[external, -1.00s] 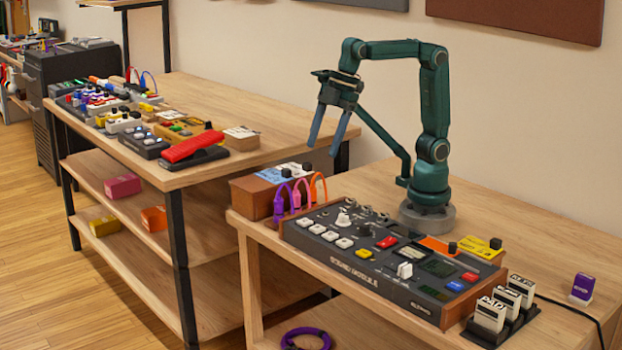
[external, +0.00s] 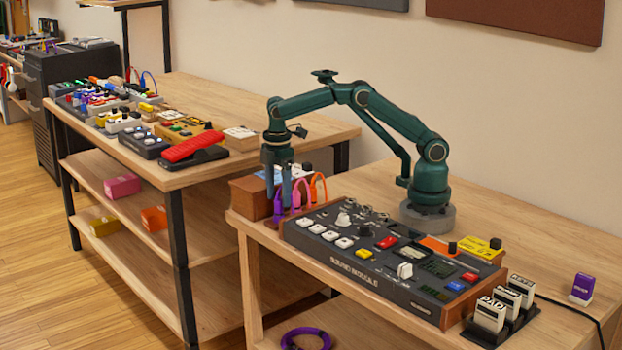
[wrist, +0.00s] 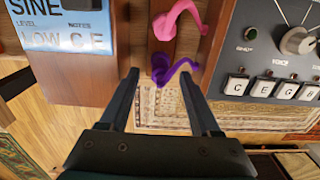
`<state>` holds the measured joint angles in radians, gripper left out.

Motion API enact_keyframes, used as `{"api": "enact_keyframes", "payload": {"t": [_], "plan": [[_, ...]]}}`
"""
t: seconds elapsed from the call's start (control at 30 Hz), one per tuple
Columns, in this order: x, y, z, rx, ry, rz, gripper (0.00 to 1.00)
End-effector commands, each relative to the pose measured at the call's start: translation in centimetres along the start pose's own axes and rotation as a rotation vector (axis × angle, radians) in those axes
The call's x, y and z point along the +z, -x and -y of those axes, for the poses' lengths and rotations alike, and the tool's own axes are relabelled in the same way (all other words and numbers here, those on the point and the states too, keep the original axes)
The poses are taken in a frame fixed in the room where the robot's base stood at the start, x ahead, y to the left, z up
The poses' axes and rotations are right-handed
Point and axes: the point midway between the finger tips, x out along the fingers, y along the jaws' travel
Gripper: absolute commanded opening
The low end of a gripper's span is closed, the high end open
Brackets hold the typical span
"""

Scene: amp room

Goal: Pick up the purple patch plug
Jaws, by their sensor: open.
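My gripper (wrist: 159,76) is open, with one finger on either side of the plug as seen from the wrist. I cannot tell how much height separates them.
A pink plug (wrist: 168,24) stands close beside the purple one, with an orange cable (external: 319,185) beyond. The wooden box (external: 246,196) and the sound module (external: 336,262) flank the plugs. A purple tag block (external: 582,288) stands at the far right.

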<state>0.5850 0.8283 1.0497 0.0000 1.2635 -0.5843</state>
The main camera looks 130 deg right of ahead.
Motion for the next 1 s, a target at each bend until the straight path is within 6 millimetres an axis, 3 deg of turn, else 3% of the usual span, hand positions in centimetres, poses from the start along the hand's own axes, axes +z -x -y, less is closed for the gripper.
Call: {"api": "enact_keyframes", "payload": {"t": [0.2,0.53,0.7,1.0], "plan": [[0.0,-2.4,0.1,-0.001,0.001,0.001,0.64],[0.0,-2.8,0.1,0.001,0.001,-0.001,0.64],[0.0,-2.7,0.1,0.001,0.001,-0.001,0.0],[0.0,-2.7,0.1,0.001,0.001,-0.002,0.0]]}}
